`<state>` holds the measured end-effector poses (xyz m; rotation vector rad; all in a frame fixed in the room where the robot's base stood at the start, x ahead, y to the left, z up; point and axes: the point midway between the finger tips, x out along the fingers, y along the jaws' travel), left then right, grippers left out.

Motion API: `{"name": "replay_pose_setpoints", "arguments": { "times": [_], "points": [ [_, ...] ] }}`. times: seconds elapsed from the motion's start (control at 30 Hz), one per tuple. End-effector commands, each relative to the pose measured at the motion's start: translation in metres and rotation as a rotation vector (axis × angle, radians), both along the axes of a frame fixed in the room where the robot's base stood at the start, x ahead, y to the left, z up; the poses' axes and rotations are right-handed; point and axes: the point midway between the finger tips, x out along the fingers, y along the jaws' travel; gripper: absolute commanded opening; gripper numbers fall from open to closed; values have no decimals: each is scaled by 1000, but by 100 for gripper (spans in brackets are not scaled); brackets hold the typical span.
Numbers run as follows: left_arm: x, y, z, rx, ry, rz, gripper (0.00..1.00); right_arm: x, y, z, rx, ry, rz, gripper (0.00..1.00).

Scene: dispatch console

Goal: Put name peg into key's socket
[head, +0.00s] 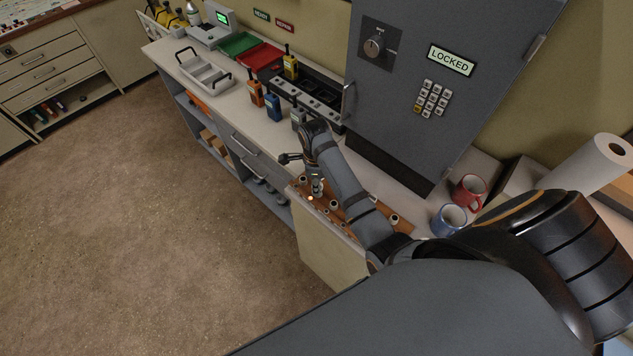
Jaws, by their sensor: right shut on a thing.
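I cannot tell whether the peg touches the board. Several pale round sockets or pegs stand on the board, one (336,205) just right of the gripper. My forearm hides part of the board, and I cannot tell which socket is the key's. My left gripper is out of view.
Behind the board stands a grey cabinet (405,140) marked LOCKED. Radios, including a blue one (272,107), and a dark charger rack (322,88) are farther along the counter. A red mug (468,191) and a blue mug (449,219) stand at right. The floor is clear.

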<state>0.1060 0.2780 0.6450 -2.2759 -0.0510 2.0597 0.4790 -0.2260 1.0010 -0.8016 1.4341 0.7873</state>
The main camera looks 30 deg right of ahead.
Motion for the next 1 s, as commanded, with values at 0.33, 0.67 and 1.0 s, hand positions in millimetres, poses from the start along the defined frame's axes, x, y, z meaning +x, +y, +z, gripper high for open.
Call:
{"name": "replay_pose_setpoints", "arguments": {
  "times": [0.33,0.67,1.0],
  "points": [
    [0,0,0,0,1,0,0,0,0,-1,0,0,0,13],
    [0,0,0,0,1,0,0,0,0,-1,0,0,0,13],
    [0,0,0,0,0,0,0,0,0,-8,1,1,0,13]
  ]
}}
